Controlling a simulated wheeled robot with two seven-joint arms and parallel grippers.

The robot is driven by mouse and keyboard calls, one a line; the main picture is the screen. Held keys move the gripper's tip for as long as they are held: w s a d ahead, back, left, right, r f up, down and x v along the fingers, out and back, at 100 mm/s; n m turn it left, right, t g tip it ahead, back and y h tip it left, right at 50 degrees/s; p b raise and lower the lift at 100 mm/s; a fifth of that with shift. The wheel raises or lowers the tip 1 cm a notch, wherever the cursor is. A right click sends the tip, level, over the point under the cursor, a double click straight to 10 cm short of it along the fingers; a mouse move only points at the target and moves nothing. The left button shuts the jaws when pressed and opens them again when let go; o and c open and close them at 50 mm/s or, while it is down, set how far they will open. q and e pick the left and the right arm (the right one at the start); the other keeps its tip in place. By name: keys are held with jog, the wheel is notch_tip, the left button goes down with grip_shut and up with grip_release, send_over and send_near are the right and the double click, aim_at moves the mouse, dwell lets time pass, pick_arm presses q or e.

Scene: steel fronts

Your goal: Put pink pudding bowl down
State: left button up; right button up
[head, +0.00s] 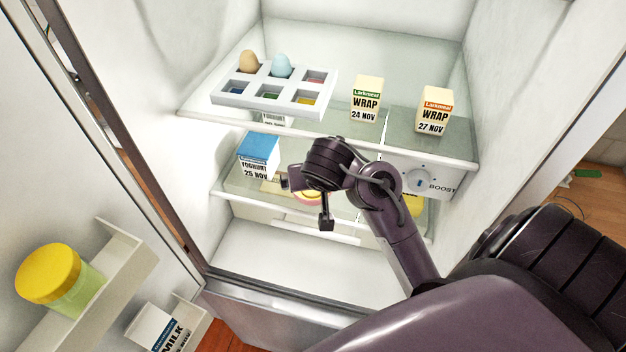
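A pink and yellow rounded thing, apparently the pink pudding bowl (309,199), shows only in part at the fridge's lower glass shelf (240,184). My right gripper (308,202) is in front of it and hides most of it. The gripper's dark finger parts show to the left and below right of the pink rim. I cannot tell whether they touch or grip the bowl, nor whether the bowl rests on the shelf. My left gripper is not in view.
A blue-topped yoghurt carton (258,156) stands left on the lower shelf. Above are an egg tray (232,97) and two wrap cartons (367,99), (434,110). A yellow item (413,206) is partly hidden behind my arm. The open door holds a yellow-lidded jar (50,276) and milk (155,328).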

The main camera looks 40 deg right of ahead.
jog(key=shift+v, duration=1.7)
jog(key=shift+f, duration=0.1)
